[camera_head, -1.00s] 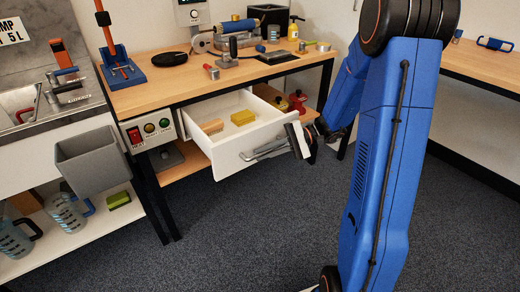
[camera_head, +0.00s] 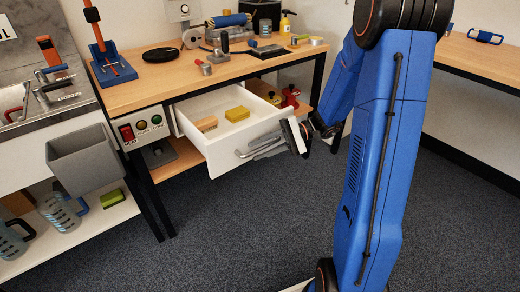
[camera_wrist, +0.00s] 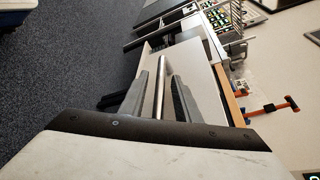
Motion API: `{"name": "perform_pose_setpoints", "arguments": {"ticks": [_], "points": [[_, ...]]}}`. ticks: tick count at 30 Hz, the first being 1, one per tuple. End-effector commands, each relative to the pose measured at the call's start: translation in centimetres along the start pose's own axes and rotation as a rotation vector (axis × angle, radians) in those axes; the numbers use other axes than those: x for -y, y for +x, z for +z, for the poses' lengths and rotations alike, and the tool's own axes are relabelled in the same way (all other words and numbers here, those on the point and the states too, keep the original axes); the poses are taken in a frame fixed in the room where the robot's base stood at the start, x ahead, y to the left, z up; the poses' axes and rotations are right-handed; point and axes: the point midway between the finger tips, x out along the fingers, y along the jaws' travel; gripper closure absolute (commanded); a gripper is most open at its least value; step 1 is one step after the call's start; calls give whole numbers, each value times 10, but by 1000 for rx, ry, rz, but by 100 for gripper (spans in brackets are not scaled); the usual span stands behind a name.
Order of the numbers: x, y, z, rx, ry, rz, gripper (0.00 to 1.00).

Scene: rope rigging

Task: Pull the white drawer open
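The white drawer (camera_head: 196,145) stands partly pulled out under the wooden workbench in the head view. A yellow block (camera_head: 237,114) and a tan block (camera_head: 207,124) lie in it. Its grey bar handle (camera_head: 243,153) runs along the front panel. My gripper (camera_head: 268,147) is at this handle, in front of the drawer. In the wrist view my gripper's two dark fingers (camera_wrist: 166,84) lie on either side of the silver handle bar (camera_wrist: 160,88) and close in on it. The drawer front shows just beyond them. The exact finger contact is partly hidden.
The workbench (camera_head: 140,91) carries tools and a black disc. A grey bin (camera_head: 85,160) hangs left of the button box (camera_head: 143,128). Red and yellow pots (camera_head: 290,97) stand on the shelf right of the drawer. The carpet (camera_head: 235,235) in front is clear.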

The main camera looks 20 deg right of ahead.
Motion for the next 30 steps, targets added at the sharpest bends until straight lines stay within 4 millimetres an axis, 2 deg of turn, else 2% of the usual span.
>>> {"name": "perform_pose_setpoints", "arguments": {"ticks": [5, 21, 30], "points": [[1, -18, -1, -3, 0, -2, 70], [0, -123, 0, -3, 1, -2, 70], [0, -165, 0, -2, 0, -2, 70]]}}
